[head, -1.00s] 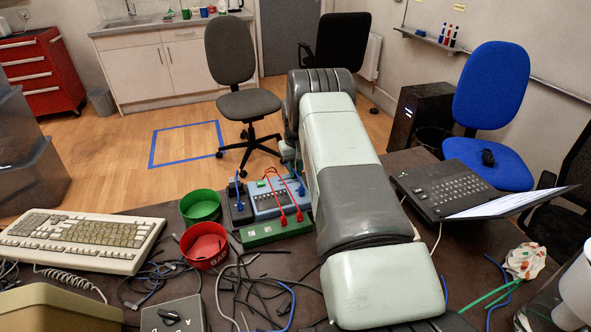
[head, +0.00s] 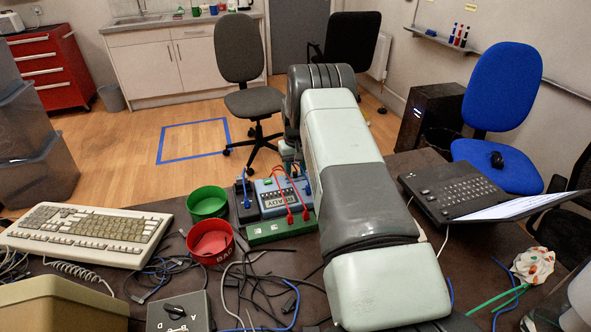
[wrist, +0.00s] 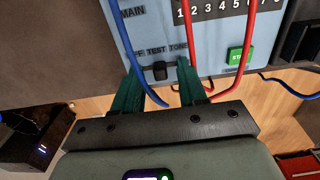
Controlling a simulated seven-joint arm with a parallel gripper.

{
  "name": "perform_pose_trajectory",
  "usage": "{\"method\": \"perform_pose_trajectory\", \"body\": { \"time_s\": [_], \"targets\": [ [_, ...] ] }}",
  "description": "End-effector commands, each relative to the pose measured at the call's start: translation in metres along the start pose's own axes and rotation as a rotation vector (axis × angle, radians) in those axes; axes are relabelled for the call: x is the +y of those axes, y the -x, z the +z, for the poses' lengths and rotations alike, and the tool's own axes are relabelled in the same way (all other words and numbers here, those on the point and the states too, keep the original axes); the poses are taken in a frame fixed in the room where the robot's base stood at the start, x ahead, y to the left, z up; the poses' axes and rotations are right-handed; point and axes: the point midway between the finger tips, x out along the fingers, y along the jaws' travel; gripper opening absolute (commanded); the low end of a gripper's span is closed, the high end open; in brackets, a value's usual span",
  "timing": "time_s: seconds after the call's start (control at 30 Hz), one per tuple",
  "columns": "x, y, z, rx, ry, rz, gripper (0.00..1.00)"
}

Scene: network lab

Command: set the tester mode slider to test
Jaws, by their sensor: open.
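The tester (head: 272,208) is a blue-grey box with red and blue leads on the table, left of my arm in the head view. Its top bears lettering that looks like READY. In the wrist view its face (wrist: 150,28) shows the labels OFF, TEST and TONE, the first partly covered. The black mode slider knob (wrist: 159,71) sits below the word TEST. My gripper (wrist: 160,68) is open, its green fingers on either side of the knob; contact cannot be told. The slot's ends are hidden by the fingers.
A green START button (wrist: 239,54) is right of the fingers. Red leads (wrist: 240,60) and a blue lead (wrist: 128,62) hang close to the fingers. Green and red bowls (head: 210,243), a keyboard (head: 85,234), a laptop (head: 455,190) and loose cables surround the tester.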

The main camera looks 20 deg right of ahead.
Motion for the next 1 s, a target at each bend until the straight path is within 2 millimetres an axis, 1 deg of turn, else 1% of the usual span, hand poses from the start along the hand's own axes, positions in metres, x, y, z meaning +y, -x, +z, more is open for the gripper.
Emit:
{"method": "perform_pose_trajectory", "body": {
  "time_s": [0.07,0.17,0.27,0.5,0.6,0.7,0.77,1.0],
  "targets": [
    [0.000,0.002,0.000,0.001,0.000,0.000,0.41],
    [0.000,0.011,-0.001,0.002,0.000,0.000,0.41],
    [0.000,0.029,-0.001,0.004,0.000,0.001,0.41],
    [0.000,0.077,-0.001,0.004,0.000,0.001,0.41],
    [0.000,0.092,-0.001,0.002,0.000,0.000,0.41],
    [0.000,0.103,0.000,0.001,0.000,0.000,0.41],
    [0.000,0.106,0.000,0.000,0.000,0.000,0.41],
    [0.000,0.108,0.000,0.000,0.000,0.000,0.41]
  ]
}}
